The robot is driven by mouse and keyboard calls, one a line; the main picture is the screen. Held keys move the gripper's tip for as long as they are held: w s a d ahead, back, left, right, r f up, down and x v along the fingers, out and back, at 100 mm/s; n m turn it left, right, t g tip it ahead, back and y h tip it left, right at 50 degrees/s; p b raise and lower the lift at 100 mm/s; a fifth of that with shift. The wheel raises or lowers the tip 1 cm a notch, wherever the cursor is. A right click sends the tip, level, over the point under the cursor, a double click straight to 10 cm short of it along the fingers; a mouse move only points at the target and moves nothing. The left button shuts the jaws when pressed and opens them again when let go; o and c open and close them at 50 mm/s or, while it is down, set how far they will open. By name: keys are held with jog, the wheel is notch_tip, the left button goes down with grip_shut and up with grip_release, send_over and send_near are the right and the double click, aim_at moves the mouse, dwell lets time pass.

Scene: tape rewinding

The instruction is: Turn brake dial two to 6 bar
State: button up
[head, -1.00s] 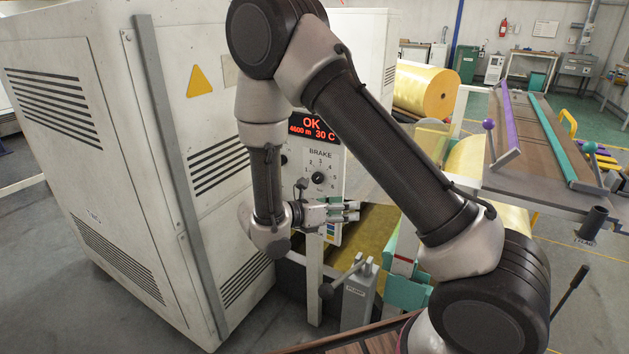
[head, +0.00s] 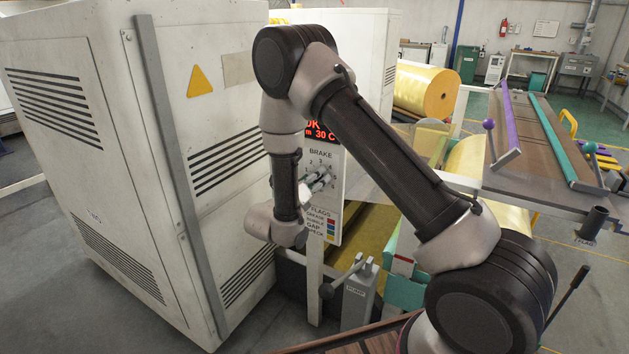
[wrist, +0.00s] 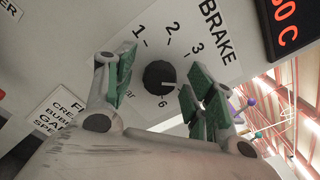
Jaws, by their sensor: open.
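The brake dial is a black round knob (wrist: 160,75) on the pale panel (wrist: 60,45) under the word BRAKE. In the wrist view, 1, 2, 3 and 6 show around it; the other numbers are hidden, probably by the right finger. A small pale mark on the knob points to the right, towards that finger; the exact number cannot be read. My gripper (wrist: 167,70) is open, with one green-padded finger on each side of the knob. Gaps show between the knob and the pads. In the head view my gripper (head: 320,182) is at the dial and covers it.
A lit red display (wrist: 285,22) is above the dial. A FLAGS label (head: 321,212) with coloured squares is below it. A dark shape (wrist: 2,94) shows at the wrist view's left edge. A large white cabinet (head: 95,150) stands left of my arm. A grey lever box (head: 358,295) stands low in front.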

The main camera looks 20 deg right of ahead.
jog(key=shift+d, duration=0.15)
jog(key=c, duration=1)
jog(key=shift+c, duration=0.2)
jog(key=shift+m, duration=0.3)
jog(key=m, duration=0.3)
jog(key=shift+m, duration=0.4)
jog(key=m, duration=0.3)
jog(key=shift+m, duration=0.3)
jog(key=shift+c, duration=0.2)
jog(key=shift+d+m, duration=0.15)
jog(key=shift+m, duration=3.85)
